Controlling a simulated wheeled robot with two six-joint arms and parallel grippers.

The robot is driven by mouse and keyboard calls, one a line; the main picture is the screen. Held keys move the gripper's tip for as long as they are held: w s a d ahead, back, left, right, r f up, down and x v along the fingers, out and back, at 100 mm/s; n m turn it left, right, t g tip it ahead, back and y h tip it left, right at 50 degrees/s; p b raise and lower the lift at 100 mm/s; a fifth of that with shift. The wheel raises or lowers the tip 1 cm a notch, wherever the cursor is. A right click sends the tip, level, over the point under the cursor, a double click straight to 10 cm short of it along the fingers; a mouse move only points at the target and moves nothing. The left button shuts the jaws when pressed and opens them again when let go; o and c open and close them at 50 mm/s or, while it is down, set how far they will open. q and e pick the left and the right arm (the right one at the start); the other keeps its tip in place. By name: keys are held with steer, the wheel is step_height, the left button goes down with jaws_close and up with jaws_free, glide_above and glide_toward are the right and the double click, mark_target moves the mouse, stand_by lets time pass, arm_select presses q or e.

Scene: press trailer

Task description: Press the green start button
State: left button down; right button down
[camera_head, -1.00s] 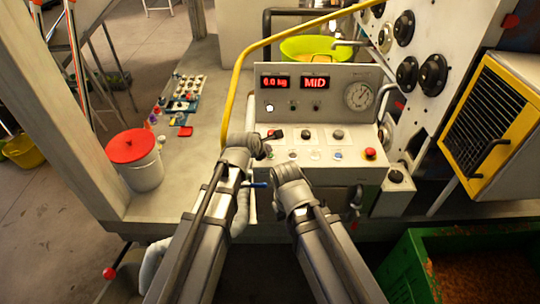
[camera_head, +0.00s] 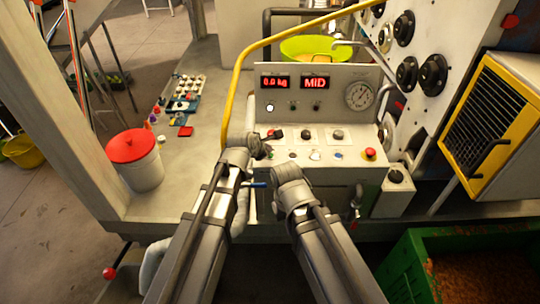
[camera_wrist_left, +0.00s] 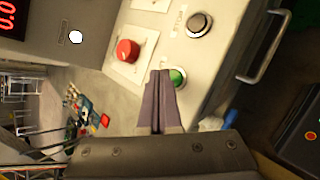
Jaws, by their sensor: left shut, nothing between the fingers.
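The green button (camera_wrist_left: 177,76) shows in the left wrist view, on the light sloping face of the control panel (camera_head: 317,141). My left gripper (camera_head: 278,134) is shut and empty over the left part of this panel. In the left wrist view its closed fingertips (camera_wrist_left: 160,74) overlap the button's near left edge; I cannot tell whether they touch it. A red button (camera_wrist_left: 127,50) lies up and left of the fingertips, and a dark round button (camera_wrist_left: 199,24) up and right. In the head view the green button cannot be made out behind my gripper. My right gripper is not visible.
Red displays (camera_head: 316,82) and a gauge (camera_head: 360,96) are on the upright panel. A red mushroom button (camera_head: 370,153) is at the panel's right. A yellow rail (camera_head: 240,78) rises beside my left arm. A lidded white bucket (camera_head: 140,167) stands left, a green crate (camera_head: 412,265) lower right.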

arm_select(q)
steer(key=shift+f, duration=0.1)
steer(key=shift+f+b, duration=0.3)
steer(key=shift+b, duration=0.15)
steer(key=shift+f+b, duration=0.35)
steer(key=shift+f, duration=0.05)
stand_by(0.5)
steer(key=shift+r, duration=0.15)
steer(key=shift+r+p, duration=0.7)
steer(key=shift+p, duration=0.1)
step_height(320, 180, up, 5)
steer(key=p, duration=0.5)
stand_by(0.4)
